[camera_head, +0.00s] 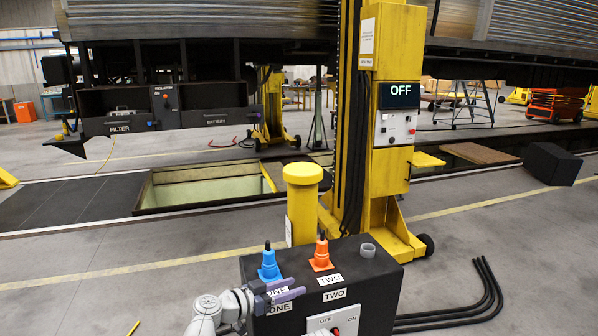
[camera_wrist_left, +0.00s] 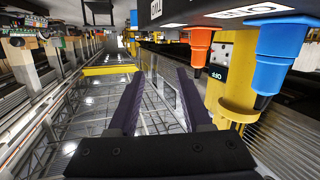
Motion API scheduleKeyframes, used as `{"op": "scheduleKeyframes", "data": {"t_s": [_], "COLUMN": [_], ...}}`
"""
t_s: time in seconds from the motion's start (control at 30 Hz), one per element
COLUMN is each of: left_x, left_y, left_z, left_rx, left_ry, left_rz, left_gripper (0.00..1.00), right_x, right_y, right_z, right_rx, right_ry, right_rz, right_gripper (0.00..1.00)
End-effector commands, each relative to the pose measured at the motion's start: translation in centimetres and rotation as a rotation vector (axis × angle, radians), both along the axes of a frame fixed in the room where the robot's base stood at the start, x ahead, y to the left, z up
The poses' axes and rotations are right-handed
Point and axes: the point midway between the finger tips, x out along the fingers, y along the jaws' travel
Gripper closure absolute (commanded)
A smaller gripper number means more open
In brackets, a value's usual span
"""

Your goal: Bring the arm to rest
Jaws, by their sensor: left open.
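My left gripper (camera_head: 280,290) is at the near left edge of the black box (camera_head: 360,265), beside the blue plug (camera_head: 269,265) labelled ONE. In the left wrist view the gripper (camera_wrist_left: 158,95) has its two purple fingers apart with nothing between them. That view is upside down, and the blue plug (camera_wrist_left: 283,40) and orange plug (camera_wrist_left: 200,50) hang clear of the fingers. In the head view the orange plug (camera_head: 321,255) stands upright behind the TWO label. Whether the gripper touches the box cannot be told. My right gripper is not in view.
A yellow lifting column (camera_head: 395,170) with a display reading OFF (camera_head: 400,95) stands behind the box, next to a yellow post (camera_head: 302,190). Black cables (camera_head: 485,300) lie on the floor to the right. An open pit (camera_head: 205,190) lies at the left under the railcar.

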Motion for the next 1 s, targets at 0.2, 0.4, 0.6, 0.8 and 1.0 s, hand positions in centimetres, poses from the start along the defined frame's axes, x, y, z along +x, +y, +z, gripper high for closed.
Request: {"op": "scheduleKeyframes", "data": {"t_s": [0.2, 0.4, 0.6, 0.8, 1.0], "left_x": [-2.5, -6.2, -10.9, -14.3, -16.7], "left_y": [-0.2, 1.5, 6.7, 12.1, 12.0], "left_z": [-4.1, -9.9, -15.6, -17.7, -16.2], "left_rx": [0.097, 0.259, 0.476, 0.625, 0.746], "left_ry": [0.204, 0.517, 0.889, 1.103, 1.158], "left_rz": [-0.024, 0.028, 0.264, 0.560, 0.668], "left_gripper": [0.51, 0.51, 0.51, 0.51, 0.51], "right_x": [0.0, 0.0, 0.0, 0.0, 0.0], "right_y": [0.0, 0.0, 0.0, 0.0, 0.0], "right_z": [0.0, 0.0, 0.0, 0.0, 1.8], "right_rx": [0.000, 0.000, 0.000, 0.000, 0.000], "right_ry": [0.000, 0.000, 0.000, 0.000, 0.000], "right_rz": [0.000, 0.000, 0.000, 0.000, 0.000], "right_gripper": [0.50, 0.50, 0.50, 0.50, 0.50]}}
